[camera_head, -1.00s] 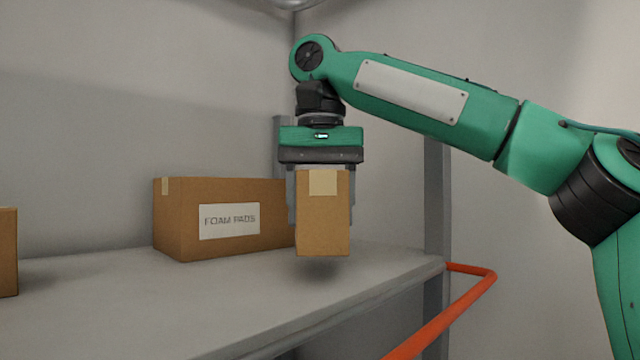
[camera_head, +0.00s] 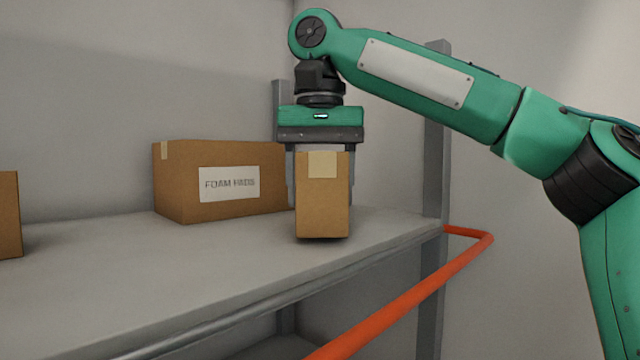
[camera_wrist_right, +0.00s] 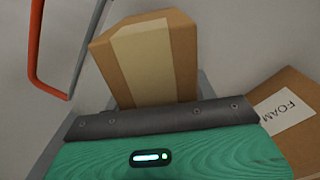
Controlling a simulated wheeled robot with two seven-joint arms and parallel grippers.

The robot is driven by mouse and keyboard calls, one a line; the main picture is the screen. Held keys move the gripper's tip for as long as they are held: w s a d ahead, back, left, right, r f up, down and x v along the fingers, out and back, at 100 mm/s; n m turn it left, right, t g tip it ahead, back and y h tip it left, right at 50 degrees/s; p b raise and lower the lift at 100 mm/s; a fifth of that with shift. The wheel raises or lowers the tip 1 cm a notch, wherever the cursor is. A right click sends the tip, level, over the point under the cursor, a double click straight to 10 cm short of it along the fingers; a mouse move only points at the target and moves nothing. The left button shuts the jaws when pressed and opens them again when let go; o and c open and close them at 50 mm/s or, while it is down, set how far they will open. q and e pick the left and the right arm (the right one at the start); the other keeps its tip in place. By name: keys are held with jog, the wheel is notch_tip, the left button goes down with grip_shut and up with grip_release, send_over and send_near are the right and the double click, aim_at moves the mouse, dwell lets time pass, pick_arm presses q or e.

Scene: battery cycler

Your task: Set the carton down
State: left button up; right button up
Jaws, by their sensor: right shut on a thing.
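The small brown carton (camera_head: 322,208) with a pale tape strip is upright between the fingers of my right gripper (camera_head: 321,180). The gripper points straight down and is shut on the carton's sides. The carton's bottom is at the grey shelf (camera_head: 200,285), with only a thin dark shadow at its base, and it looks to be resting there. In the right wrist view the carton (camera_wrist_right: 150,62) shows beyond the gripper's palm; its bottom is hidden there. My left gripper is not in view.
A larger brown box labelled FOAM PADS (camera_head: 205,208) stands just left of and behind the carton. Another brown box (camera_head: 9,215) is cut off at the left edge. An orange rail (camera_head: 410,298) runs along the shelf's front right. The shelf's front left is clear.

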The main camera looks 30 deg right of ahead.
jog(key=shift+f, duration=0.35)
jog(key=o, duration=1.4)
notch_tip(320, 180, up, 6)
jog(key=shift+s+a+r, duration=0.1)
jog(key=shift+a, duration=0.05)
jog(key=shift+r, duration=0.7)
